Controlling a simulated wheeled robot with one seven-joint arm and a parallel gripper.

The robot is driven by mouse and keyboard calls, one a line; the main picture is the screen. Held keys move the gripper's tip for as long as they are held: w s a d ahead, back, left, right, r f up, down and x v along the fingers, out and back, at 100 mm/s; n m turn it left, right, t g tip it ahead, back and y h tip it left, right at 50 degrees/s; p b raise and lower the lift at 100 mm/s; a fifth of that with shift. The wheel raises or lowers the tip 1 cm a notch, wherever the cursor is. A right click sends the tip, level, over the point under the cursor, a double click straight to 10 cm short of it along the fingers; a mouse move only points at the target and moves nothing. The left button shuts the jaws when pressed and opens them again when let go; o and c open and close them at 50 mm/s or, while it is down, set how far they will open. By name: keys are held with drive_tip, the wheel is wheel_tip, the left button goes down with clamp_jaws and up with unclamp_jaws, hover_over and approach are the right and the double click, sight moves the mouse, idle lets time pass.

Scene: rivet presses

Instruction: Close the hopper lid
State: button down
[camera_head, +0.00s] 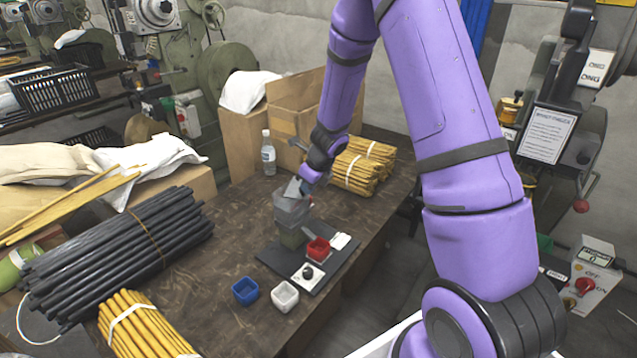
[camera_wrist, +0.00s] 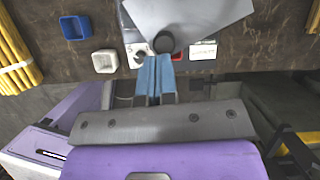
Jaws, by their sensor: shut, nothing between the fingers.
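The grey hopper (camera_head: 291,212) stands on a small machine on a dark base plate on the table. Its grey lid (camera_head: 293,188) is tilted up above the hopper's top in the head view. In the wrist view the lid (camera_wrist: 195,15) is a flat grey panel with a dark round knob (camera_wrist: 164,42) at its near edge. My gripper (camera_head: 305,187) is at the lid's right side in the head view. In the wrist view its blue fingers (camera_wrist: 155,61) are together and empty, just below the knob. Whether they touch it, I cannot tell. The hopper's opening is hidden.
A red bin (camera_head: 318,249) sits on the base plate. A blue bin (camera_head: 245,291) and a white bin (camera_head: 285,296) stand beside it. Bundled yellow rods (camera_head: 362,165) lie behind my gripper, dark rods (camera_head: 115,250) at left. A bottle (camera_head: 268,153) stands behind the hopper.

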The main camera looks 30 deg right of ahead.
drive_tip(key=shift+w+a+m, duration=0.2)
drive_tip(key=shift+a+m, duration=0.4)
drive_tip(key=shift+a, duration=0.3)
drive_tip(key=shift+w+a, duration=0.25)
drive_tip(key=shift+a, duration=0.35)
drive_tip(key=shift+w+a, duration=0.25)
drive_tip(key=shift+a, duration=0.3)
